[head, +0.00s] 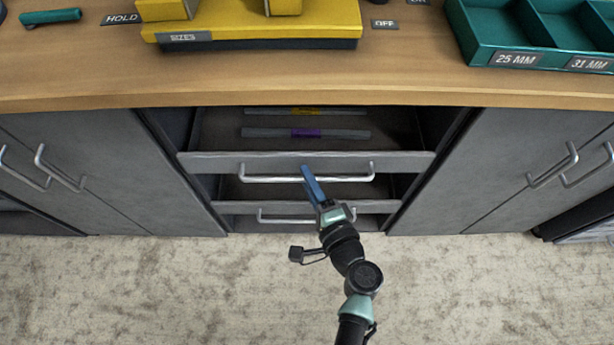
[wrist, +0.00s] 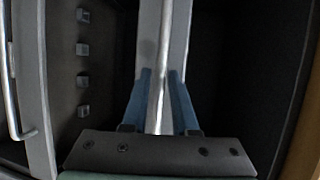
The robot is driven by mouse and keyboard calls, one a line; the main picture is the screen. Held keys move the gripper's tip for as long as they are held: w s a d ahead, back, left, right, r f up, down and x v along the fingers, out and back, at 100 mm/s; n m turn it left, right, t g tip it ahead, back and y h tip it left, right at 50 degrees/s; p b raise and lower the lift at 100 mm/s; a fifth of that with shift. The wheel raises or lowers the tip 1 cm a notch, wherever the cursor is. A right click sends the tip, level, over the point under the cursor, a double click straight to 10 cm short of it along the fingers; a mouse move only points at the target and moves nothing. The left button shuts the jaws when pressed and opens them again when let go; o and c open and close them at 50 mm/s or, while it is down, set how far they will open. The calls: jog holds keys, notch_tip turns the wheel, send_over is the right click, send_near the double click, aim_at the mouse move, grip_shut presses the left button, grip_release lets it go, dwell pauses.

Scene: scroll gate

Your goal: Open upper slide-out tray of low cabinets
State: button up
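The upper slide-out tray (head: 228,161) has a grey front with a silver bar handle (head: 262,179). Its front looks about level with the cabinet faces, and its inside shows from above. My gripper (head: 308,180) is at the middle of this handle in the head view. In the wrist view my gripper's (wrist: 160,80) blue fingers stand on either side of the handle bar (wrist: 163,45), which runs between them. A gap shows between the fingers, so they look open around the bar. The lower tray's handle (head: 275,218) is partly hidden behind my arm.
Wrapped bars, one with a purple band (head: 305,132), lie in the upper tray. Closed cabinet doors (head: 95,165) and (head: 535,150) flank it. A wooden counter (head: 250,82) overhangs above, carrying a yellow block (head: 240,20) and a teal bin (head: 490,40). The floor (head: 150,285) in front is clear.

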jog(key=shift+w+a, duration=0.2)
jog(key=shift+w, duration=0.2)
grip_shut()
dwell(1.2)
